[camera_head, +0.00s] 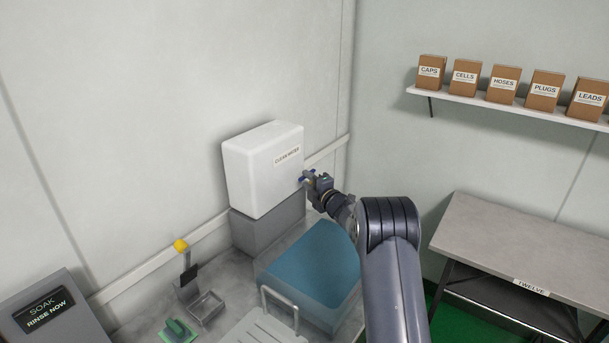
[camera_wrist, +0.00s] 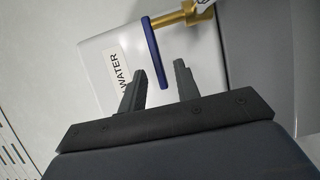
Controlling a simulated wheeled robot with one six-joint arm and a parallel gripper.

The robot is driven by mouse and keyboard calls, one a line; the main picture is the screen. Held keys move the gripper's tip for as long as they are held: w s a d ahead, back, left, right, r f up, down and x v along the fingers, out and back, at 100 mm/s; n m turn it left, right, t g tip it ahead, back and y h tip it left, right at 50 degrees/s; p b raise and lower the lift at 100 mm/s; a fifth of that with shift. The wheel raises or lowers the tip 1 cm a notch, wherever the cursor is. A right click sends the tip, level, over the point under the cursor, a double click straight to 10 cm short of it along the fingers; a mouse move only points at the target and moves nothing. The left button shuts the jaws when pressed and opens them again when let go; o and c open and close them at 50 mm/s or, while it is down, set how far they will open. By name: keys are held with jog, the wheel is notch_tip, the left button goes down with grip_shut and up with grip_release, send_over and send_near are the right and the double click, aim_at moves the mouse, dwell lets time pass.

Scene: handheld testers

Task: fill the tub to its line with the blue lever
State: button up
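A white tank (camera_head: 262,165) labelled CLEAN WATER stands on a grey block in the head view. In the wrist view the tank (camera_wrist: 100,60) has a brass tap (camera_wrist: 183,17) with a long blue lever (camera_wrist: 153,45). The clear tub (camera_head: 322,313) sits below and in front of the tank, with blue water (camera_head: 312,262) in it. I cannot make out its fill line. My gripper (camera_head: 313,180) is at the tap. In the wrist view my gripper (camera_wrist: 159,68) is open, its fingers apart on either side of the lever's free end; contact cannot be told.
A rack (camera_head: 262,330) with a raised handle stands in front of the tub. A yellow-topped stand (camera_head: 187,275) and a SOAK / RINSE NOW display (camera_head: 45,308) are left. A side bench (camera_head: 525,245) and a shelf (camera_head: 480,98) of labelled boxes are right.

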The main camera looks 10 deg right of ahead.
aim_at(305, 178)
jog(key=shift+p+x, duration=0.3)
jog(key=shift+x, duration=1.25)
jog(key=shift+c, duration=0.5)
jog(key=shift+s, duration=0.1)
grip_shut()
